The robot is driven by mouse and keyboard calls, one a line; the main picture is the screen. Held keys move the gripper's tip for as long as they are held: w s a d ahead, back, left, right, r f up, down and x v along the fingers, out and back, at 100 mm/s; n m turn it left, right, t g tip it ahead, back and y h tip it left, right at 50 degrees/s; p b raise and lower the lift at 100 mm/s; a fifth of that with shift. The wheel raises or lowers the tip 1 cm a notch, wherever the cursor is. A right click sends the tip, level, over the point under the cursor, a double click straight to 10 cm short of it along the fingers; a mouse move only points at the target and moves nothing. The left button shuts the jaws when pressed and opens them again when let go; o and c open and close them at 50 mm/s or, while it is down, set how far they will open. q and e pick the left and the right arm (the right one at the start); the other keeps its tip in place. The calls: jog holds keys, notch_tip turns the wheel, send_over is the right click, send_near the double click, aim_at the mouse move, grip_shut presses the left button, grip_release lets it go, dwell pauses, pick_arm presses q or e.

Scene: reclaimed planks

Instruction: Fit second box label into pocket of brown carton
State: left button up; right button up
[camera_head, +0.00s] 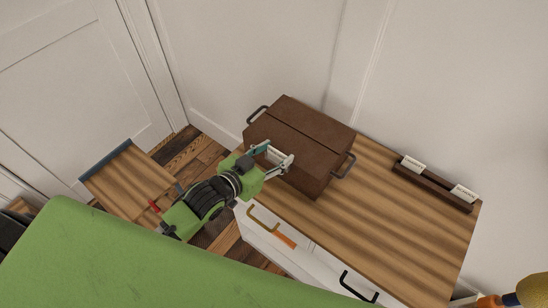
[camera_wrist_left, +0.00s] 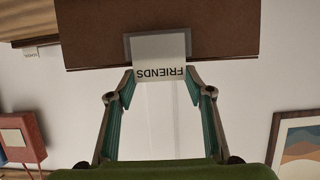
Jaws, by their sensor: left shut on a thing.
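The brown carton (camera_head: 300,135) stands shut on the wooden top of a white cabinet. My left gripper (camera_head: 271,158) is at its front face, shut on a white box label (camera_head: 274,153). In the left wrist view the label (camera_wrist_left: 160,72) reads FRIENDS upside down and sits between the fingertips (camera_wrist_left: 160,82). A grey-framed pocket (camera_wrist_left: 128,47) on the carton (camera_wrist_left: 90,30) surrounds the label's far part, while the lettered part sticks out past the pocket's edge. I cannot tell whether the label is inside the pocket or only in front of it.
A dark rack (camera_head: 436,187) with two white labels (camera_head: 413,164) stands on the cabinet top (camera_head: 400,230) at the right. The top between carton and rack is clear. Drawers with handles (camera_head: 262,220) face the front. A wall stands behind.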

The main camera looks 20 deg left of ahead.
pick_arm(q)
jog(key=o, duration=0.7)
jog(key=shift+o, duration=0.2)
jog(key=shift+s+a, duration=0.1)
jog(key=shift+s, duration=0.2)
jog(key=b+v, duration=0.1)
jog(key=v, duration=1)
jog(key=shift+s+r+b, duration=0.15)
jog(key=shift+r+b, duration=0.1)
jog(key=shift+b, duration=0.1)
jog(key=shift+a+f, duration=0.1)
jog(key=shift+a, duration=0.1)
